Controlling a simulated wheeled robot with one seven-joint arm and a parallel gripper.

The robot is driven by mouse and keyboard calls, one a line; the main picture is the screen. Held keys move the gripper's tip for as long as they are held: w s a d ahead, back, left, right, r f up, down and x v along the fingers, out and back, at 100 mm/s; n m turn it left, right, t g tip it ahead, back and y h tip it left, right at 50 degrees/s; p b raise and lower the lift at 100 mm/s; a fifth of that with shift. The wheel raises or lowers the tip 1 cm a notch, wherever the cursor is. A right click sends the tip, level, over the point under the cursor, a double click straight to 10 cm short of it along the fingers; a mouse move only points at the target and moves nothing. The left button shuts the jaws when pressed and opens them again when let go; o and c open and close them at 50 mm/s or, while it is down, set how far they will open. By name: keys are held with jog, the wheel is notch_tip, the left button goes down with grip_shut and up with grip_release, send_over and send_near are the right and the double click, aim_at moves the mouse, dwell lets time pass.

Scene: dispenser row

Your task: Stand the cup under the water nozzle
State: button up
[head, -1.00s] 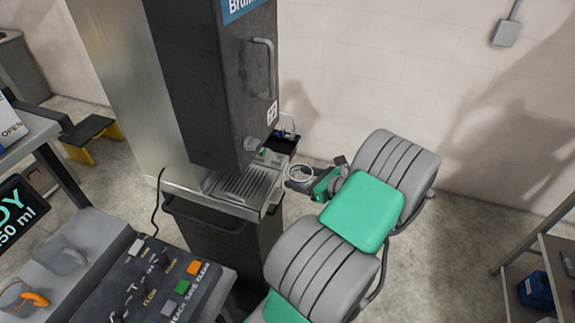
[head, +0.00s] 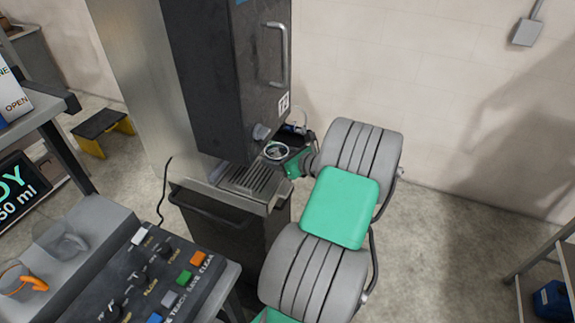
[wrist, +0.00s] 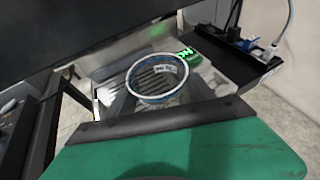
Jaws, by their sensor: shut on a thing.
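The cup (head: 276,150) is clear with a pale rim, and my gripper (head: 288,156) is shut on it. In the wrist view the cup (wrist: 158,80) is seen from above, looks empty and stands roughly upright in front of the gripper. Behind and below it is the slatted drip tray (head: 256,180) of the tall dispenser (head: 212,85). A grey knob-like part that looks like the nozzle (head: 261,131) shows at the lower edge of the dark cabinet, close above the cup in the picture. I cannot tell whether the cup is directly under it.
A small black side shelf (wrist: 236,65) with a white cable is right of the tray. The dark cabinet overhangs the tray.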

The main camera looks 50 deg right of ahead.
aim_at(268, 153)
jog(key=w, duration=0.2)
jog(key=w+b, duration=0.1)
jog(key=w, duration=0.1)
jog(key=w+a+b, duration=0.1)
jog(key=shift+w+f, duration=0.35)
jog(key=shift+w, duration=0.05)
jog(key=shift+s+f, duration=0.1)
jog(key=shift+f, duration=0.4)
jog(key=shift+d+f, duration=0.1)
jog(key=shift+f, duration=0.2)
jog(key=shift+f+b, duration=0.35)
jog(key=shift+f, duration=0.25)
jog(key=o, duration=1.4)
jog(key=shift+s, duration=0.1)
